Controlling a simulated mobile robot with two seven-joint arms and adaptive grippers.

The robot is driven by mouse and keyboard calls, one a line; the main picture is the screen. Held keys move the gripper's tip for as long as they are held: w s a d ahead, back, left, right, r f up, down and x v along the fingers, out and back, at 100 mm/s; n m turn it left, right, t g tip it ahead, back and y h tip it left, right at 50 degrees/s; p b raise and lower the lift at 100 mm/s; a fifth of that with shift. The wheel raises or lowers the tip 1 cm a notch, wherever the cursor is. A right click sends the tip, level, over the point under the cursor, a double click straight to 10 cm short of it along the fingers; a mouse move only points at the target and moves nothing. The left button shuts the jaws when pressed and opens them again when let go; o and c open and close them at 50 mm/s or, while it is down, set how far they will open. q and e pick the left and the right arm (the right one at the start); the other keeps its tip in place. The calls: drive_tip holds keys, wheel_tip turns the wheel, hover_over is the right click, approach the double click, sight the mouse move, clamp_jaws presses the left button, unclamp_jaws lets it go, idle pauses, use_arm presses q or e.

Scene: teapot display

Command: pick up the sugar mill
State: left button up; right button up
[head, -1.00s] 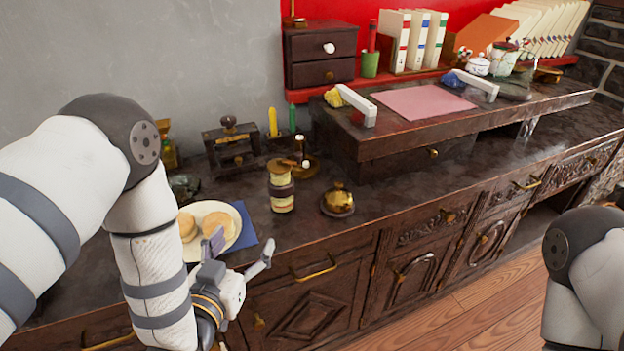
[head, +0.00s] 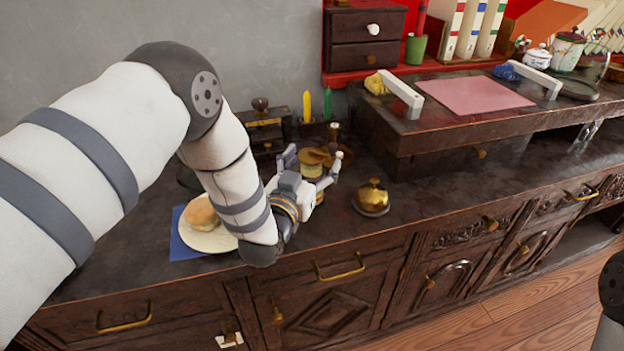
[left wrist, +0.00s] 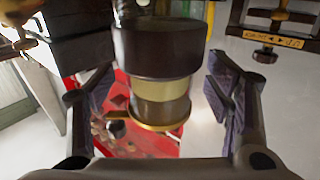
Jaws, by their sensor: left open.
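In the head view the sugar mill (head: 312,170) stands on the dark counter, partly hidden by my left gripper (head: 312,160). In the left wrist view the sugar mill (left wrist: 158,85) fills the middle, between the spread fingers of my left gripper (left wrist: 160,92). The fingers are open, with a visible gap on each side. My right gripper is out of view.
A brass dome (head: 372,198) stands to the right of the mill. A brass stand (head: 336,150) is close behind it. A plate (head: 212,240) with a bun (head: 203,213) lies on a blue cloth at left. A raised dark shelf (head: 440,135) is at back right.

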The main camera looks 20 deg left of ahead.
use_arm(q)
drive_tip(key=shift+r, duration=0.15)
drive_tip(key=c, duration=1.7)
